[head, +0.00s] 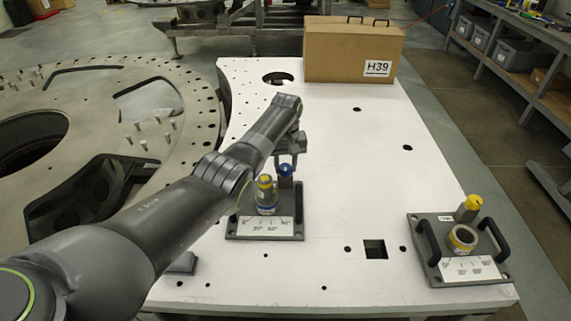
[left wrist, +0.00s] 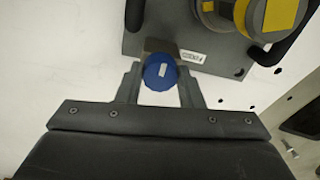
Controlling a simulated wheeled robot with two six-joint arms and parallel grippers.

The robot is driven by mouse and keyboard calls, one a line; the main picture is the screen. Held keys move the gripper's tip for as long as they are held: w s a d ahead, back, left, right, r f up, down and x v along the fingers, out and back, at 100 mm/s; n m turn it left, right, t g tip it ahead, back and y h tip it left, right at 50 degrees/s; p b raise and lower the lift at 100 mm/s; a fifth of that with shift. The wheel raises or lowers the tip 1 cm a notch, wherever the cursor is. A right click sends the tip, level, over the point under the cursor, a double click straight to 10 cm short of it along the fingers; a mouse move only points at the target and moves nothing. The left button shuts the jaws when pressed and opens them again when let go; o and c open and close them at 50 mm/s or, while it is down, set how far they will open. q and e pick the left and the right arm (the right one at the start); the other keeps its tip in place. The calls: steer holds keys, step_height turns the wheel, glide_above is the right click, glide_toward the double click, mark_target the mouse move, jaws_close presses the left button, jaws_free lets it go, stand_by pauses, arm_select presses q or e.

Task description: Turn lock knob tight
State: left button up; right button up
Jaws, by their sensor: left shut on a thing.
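The blue lock knob (head: 286,169) tops a grey post at the back right of a grey fixture plate (head: 234,230) on the white table. In the left wrist view the blue knob (left wrist: 160,72), with a pale mark on top, sits between the two fingers. My left gripper (head: 288,160) reaches down over the knob and is shut on it; the fingertips are partly hidden. A yellow-topped cylinder (head: 265,184) stands beside the knob, and its yellow part (left wrist: 280,15) shows at the wrist view's top right. My right gripper is not in view.
A second fixture plate (head: 428,264) with a yellow-capped post (head: 468,208) and black handles stands at the table's right. A cardboard box (head: 350,52) marked H39 stands at the back. A large drilled ring (head: 95,90) lies left. The table middle (head: 350,170) is clear.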

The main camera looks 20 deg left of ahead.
arm_select(q)
steer(key=m+p, duration=0.1)
steer(key=m, duration=0.2)
steer(key=shift+r+m, duration=0.15)
steer(key=shift+m, duration=0.25)
steer(key=m, duration=0.4)
steer(key=shift+m+p, duration=0.3)
steer(key=shift+p, duration=0.1)
steer(key=m, duration=0.5)
steer(key=shift+m+p, duration=0.35)
steer(key=shift+m, duration=1.95)
steer(key=o, duration=1)
